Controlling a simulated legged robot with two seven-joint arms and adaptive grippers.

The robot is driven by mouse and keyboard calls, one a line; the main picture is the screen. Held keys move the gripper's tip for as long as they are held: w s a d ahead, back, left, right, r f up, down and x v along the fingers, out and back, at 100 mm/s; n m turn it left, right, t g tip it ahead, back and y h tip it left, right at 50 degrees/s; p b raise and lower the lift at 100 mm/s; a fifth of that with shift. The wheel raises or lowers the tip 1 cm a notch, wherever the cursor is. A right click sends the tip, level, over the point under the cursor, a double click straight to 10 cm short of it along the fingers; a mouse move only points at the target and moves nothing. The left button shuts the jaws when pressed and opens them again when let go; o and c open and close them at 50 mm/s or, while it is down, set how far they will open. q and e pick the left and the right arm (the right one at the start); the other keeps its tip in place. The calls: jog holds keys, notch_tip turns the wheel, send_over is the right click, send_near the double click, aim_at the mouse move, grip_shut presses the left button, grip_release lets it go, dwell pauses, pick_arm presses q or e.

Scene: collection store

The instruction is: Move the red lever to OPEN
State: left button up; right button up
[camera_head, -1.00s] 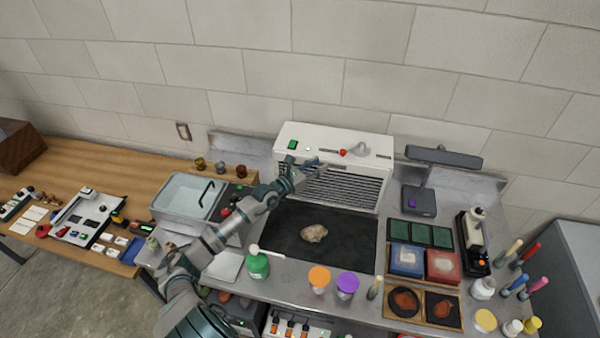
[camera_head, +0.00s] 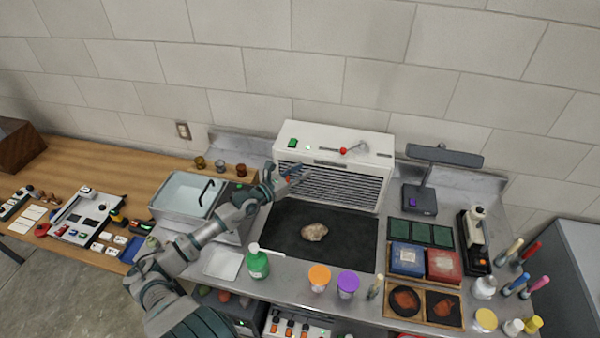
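The red lever (camera_head: 343,151) shows as a small red knob by a slot on the top of the white slatted unit (camera_head: 370,151) at the back of the bench. A grey metal piece stands just right of the knob. Any OPEN marking is too small to read. My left gripper (camera_head: 297,173) is in front of the unit's left end, lower than the lever and left of it, and apart from it. It is small and seen edge-on, so I cannot tell whether its fingers are open or shut. My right gripper is not in view.
A dark mat (camera_head: 345,250) with a pale brown rock (camera_head: 314,232) lies below the unit. A grey tub (camera_head: 187,195) stands left of my arm, and a green bottle (camera_head: 258,262) stands near the front edge. A black lamp-like stand (camera_head: 420,198) is right of the unit.

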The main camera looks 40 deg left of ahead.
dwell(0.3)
pick_arm(q)
jog(key=s+a, duration=0.2)
jog(key=s, duration=0.9)
jog(key=shift+s, duration=0.35)
jog(key=shift+a+f, duration=0.1)
dwell(0.4)
